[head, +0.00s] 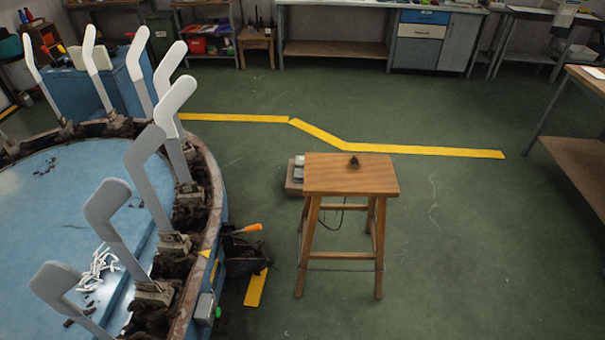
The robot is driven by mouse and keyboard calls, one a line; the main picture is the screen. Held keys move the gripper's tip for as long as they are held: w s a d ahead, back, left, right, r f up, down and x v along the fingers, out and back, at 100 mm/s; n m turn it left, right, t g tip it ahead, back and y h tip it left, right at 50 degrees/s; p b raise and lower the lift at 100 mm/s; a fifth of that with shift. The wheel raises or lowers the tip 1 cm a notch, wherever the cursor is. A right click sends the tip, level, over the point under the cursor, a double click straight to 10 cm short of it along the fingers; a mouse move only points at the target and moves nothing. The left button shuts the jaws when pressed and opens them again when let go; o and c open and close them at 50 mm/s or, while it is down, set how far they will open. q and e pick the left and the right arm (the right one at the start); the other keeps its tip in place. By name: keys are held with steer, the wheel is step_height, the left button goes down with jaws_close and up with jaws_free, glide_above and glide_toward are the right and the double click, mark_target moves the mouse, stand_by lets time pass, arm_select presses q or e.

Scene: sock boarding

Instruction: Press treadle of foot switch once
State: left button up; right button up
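No foot switch shows clearly. A small box with a grey upper part (299,172) sits on the floor behind the left side of the wooden stool (349,175), which hides part of it. A thin dark cable shows under the stool near this box. The box may be the foot switch, but it is too small to tell, and I cannot make out a treadle or its position. Neither of my grippers is in this view.
A round blue boarding machine (55,190) with several upright grey sock forms fills the left. A black part with an orange handle (248,228) juts from its rim. A small dark object (354,162) sits on the stool. Green floor (450,240) is clear right of it.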

arm_select(q)
steer(key=shift+s+a, duration=0.15)
steer(key=shift+s, duration=0.25)
